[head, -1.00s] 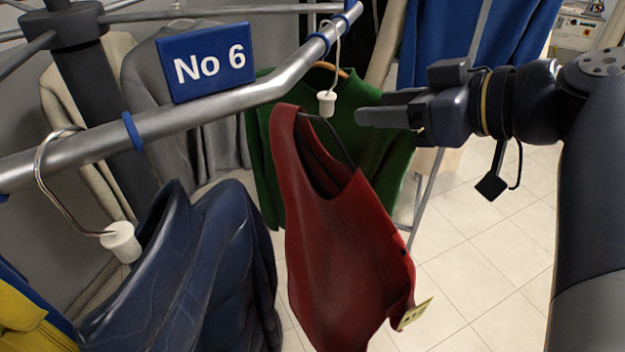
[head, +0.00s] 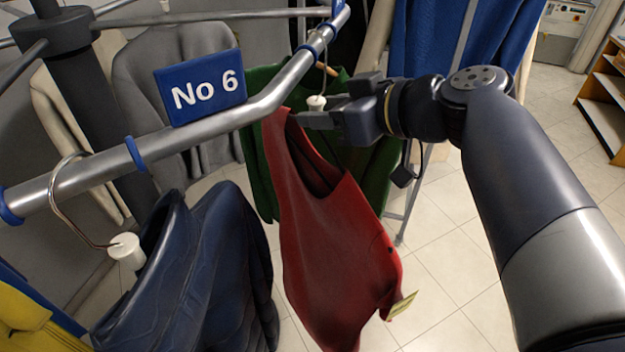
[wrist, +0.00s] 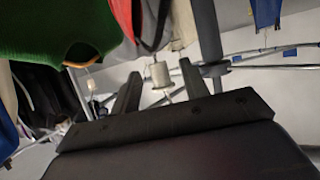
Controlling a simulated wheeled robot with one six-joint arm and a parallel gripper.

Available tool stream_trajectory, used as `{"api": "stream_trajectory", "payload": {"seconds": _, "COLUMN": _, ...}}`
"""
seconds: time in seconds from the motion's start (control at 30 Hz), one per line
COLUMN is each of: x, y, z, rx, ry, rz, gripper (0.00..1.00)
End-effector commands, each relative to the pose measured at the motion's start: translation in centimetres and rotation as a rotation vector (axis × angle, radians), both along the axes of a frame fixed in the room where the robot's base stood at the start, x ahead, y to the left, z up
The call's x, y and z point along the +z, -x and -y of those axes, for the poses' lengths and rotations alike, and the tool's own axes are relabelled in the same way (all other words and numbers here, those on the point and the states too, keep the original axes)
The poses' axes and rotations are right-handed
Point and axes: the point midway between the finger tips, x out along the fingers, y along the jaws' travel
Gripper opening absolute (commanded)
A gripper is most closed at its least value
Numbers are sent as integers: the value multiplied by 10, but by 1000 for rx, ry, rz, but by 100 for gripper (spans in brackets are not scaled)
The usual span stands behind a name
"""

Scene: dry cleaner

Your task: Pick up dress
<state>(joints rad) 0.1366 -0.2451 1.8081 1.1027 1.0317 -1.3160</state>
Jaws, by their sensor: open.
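The red dress (head: 330,240) hangs from the rail by a hanger with a white knob (head: 317,103) just above its neckline. A tag (head: 402,306) hangs at its lower right edge. My gripper (head: 322,108) reaches in from the right at the height of the knob. It is open. In the wrist view the white knob (wrist: 160,73) shows between the two spread fingers of my gripper (wrist: 160,85), with clear gaps on both sides. A part of the red dress (wrist: 124,18) shows at the top there.
The metal rail (head: 185,132) with a blue "No 6" sign (head: 200,86) runs on the left. A dark blue jacket (head: 205,270) hangs in front. A green sweater (head: 375,165) hangs close behind the dress. Tiled floor (head: 455,270) is open below right.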

Motion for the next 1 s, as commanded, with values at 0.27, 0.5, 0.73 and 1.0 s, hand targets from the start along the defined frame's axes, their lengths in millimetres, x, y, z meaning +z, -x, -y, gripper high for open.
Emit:
{"api": "stream_trajectory", "payload": {"seconds": 0.27, "x": -8, "y": -14, "z": -15, "rx": 0, "ry": 0, "rz": 0, "gripper": 43}}
{"api": "stream_trajectory", "payload": {"seconds": 0.5, "x": -9, "y": -14, "z": -16, "rx": -1, "ry": 0, "rz": 2, "gripper": 43}}
{"api": "stream_trajectory", "payload": {"seconds": 0.73, "x": -8, "y": -14, "z": -16, "rx": -1, "ry": 0, "rz": 2, "gripper": 24}}
{"api": "stream_trajectory", "payload": {"seconds": 1.0, "x": -8, "y": -14, "z": -16, "rx": -1, "ry": 0, "rz": 2, "gripper": 2}}
